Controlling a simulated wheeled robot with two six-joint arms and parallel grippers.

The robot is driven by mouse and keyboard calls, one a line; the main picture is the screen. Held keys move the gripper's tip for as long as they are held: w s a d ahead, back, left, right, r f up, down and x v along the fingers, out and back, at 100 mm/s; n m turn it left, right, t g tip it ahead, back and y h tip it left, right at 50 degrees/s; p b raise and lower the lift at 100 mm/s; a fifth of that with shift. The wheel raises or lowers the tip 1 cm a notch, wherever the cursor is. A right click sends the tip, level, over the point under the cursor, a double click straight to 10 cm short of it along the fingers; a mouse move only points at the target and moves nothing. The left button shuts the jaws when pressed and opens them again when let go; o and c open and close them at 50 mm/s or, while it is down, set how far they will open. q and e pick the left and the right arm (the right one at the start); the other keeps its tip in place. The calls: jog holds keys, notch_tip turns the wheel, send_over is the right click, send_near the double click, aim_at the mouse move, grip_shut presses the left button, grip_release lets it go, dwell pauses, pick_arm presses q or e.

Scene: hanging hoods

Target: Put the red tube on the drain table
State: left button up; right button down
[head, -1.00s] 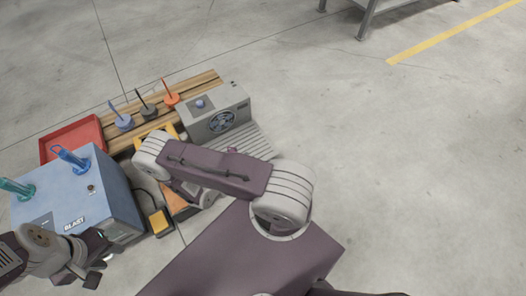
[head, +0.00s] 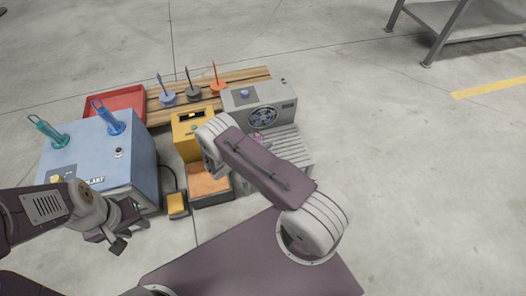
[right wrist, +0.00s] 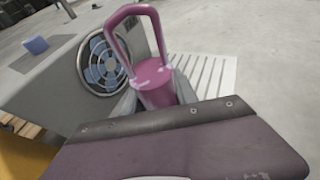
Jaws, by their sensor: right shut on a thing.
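The red tube (right wrist: 154,82), pinkish-red with a loop handle on top, is held upright in my right gripper (right wrist: 156,98) in the right wrist view. The gripper is shut on the tube's body. In the head view only a small pink bit of the tube (head: 257,138) shows past my right arm, which hides the gripper. The drain table (head: 288,146) is the light grey slatted surface in front of the grey fan box. The tube appears near or over it; whether they touch I cannot tell. My left gripper (head: 122,228) looks open and empty, in front of the blue box.
The grey fan box (head: 262,105) stands behind the drain table. Left of it are a yellow device (head: 190,130) and the blue box (head: 95,150) holding teal and blue tubes. A red tray (head: 118,101) and a wooden board with three coloured spikes lie behind.

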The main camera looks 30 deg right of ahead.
notch_tip(320, 180, down, 4)
jog(key=b, duration=0.3)
jog(key=shift+f, duration=0.2)
jog(key=shift+r, duration=0.25)
jog(key=shift+f, duration=0.2)
jog(key=c, duration=0.9)
grip_release()
jog(key=shift+c, duration=0.2)
